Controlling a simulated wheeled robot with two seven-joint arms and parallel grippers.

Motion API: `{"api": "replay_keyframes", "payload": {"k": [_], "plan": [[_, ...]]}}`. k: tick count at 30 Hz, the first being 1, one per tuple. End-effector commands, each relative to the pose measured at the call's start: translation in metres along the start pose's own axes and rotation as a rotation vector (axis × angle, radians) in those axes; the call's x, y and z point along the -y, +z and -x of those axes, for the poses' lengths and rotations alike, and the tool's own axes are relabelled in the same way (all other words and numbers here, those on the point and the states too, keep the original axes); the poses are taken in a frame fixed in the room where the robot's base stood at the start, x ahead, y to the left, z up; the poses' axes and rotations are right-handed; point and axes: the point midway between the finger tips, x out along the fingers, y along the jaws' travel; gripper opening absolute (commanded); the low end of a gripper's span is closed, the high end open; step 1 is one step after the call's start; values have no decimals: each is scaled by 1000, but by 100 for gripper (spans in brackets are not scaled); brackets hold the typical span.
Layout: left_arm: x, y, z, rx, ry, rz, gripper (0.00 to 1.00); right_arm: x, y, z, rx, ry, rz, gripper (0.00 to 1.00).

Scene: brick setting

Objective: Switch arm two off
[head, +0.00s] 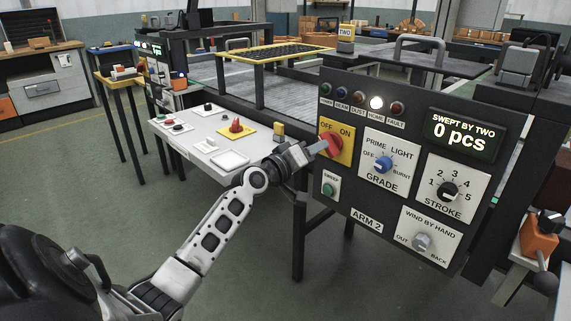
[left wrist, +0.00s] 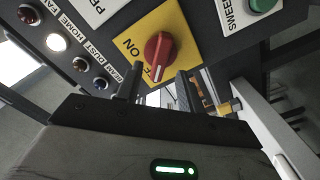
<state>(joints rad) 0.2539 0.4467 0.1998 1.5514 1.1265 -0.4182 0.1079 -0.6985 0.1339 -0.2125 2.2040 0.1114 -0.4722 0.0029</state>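The arm two panel (head: 367,217) carries a red rotary switch (head: 331,145) on a yellow OFF/ON plate (head: 343,157). The red switch also shows in the left wrist view (left wrist: 159,50); its white line points down there, towards the partly hidden OFF word. My left gripper (head: 314,147) is at the left side of this switch in the head view. In the left wrist view its two fingers (left wrist: 158,88) stand apart with nothing between them. The switch appears just beyond the fingertips; I cannot tell whether they touch it. My right gripper is not in view.
The white HOME lamp (head: 376,102) is lit. Below the red switch is a green SWEEP button (head: 328,189); to its right are the blue GRADE knob (head: 383,164) and black STROKE knob (head: 448,191). A white control desk (head: 200,150) with another red knob stands left of the panel.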

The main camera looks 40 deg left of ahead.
Motion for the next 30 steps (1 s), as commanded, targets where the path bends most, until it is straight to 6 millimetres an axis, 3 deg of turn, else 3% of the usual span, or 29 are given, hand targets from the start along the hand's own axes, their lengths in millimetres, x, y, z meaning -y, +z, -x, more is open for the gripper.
{"api": "replay_keyframes", "payload": {"k": [9,15,21,30], "plan": [[1,2,79,5,-3,-2,38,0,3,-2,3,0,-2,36],[2,2,113,4,-3,1,38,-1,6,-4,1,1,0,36],[1,1,128,3,-2,2,38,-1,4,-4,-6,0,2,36],[0,0,129,2,-1,2,38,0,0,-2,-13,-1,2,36]]}}
